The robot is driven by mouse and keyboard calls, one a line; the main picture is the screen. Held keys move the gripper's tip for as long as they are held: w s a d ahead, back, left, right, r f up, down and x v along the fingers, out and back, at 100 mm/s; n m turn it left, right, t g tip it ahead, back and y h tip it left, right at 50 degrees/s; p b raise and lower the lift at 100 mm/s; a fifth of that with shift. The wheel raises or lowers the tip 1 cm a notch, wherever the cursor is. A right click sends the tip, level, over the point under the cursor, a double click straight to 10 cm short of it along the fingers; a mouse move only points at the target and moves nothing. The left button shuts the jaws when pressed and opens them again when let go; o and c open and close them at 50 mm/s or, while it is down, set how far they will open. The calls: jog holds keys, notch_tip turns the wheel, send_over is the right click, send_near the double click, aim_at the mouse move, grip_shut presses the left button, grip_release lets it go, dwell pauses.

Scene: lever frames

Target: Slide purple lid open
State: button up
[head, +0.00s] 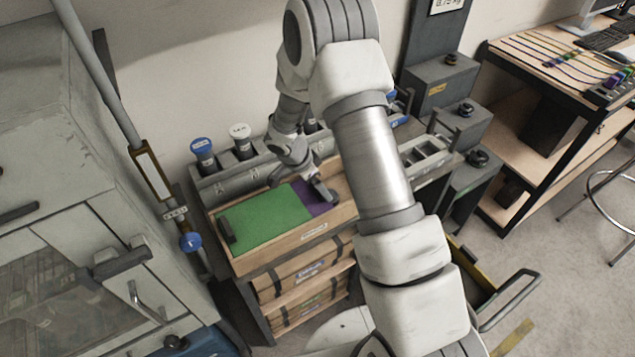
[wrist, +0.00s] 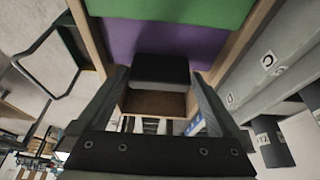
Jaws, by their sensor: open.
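The purple lid (head: 313,197) lies in a wooden box beside a larger green panel (head: 262,218), and my arm hides part of it. In the wrist view the purple lid (wrist: 150,42) fills the upper middle, with the green panel (wrist: 190,9) above it. A dark block-like handle (wrist: 160,70) sits at the purple lid's near edge. My gripper (wrist: 165,85) is open, with one finger on each side of the handle. I cannot tell whether the fingers touch it. In the head view my gripper (head: 318,188) is over the purple lid's end of the box.
The wooden box (head: 290,245) stands on a bench with labelled drawers (head: 300,272) below. A grey rack with blue and white-capped containers (head: 240,140) runs behind it. A grey cabinet (head: 70,200) is close on the left. An open strip of box interior (wrist: 152,103) shows beyond the handle.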

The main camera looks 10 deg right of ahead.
aim_at(309, 197)
jog(key=shift+c, duration=0.3)
grip_shut()
jog(key=a+b, duration=0.1)
jog(key=s+a+b, duration=0.1)
jog(key=a+b, duration=0.1)
jog(key=shift+a+f, duration=0.1)
jog(key=shift+f, duration=0.05)
jog(key=shift+s+a+r, duration=0.2)
jog(key=shift+a, duration=0.35)
jog(key=shift+o, duration=0.3)
grip_release()
jog(key=b+v, duration=0.1)
jog(key=v, duration=1.6)
jog(key=shift+r, duration=0.2)
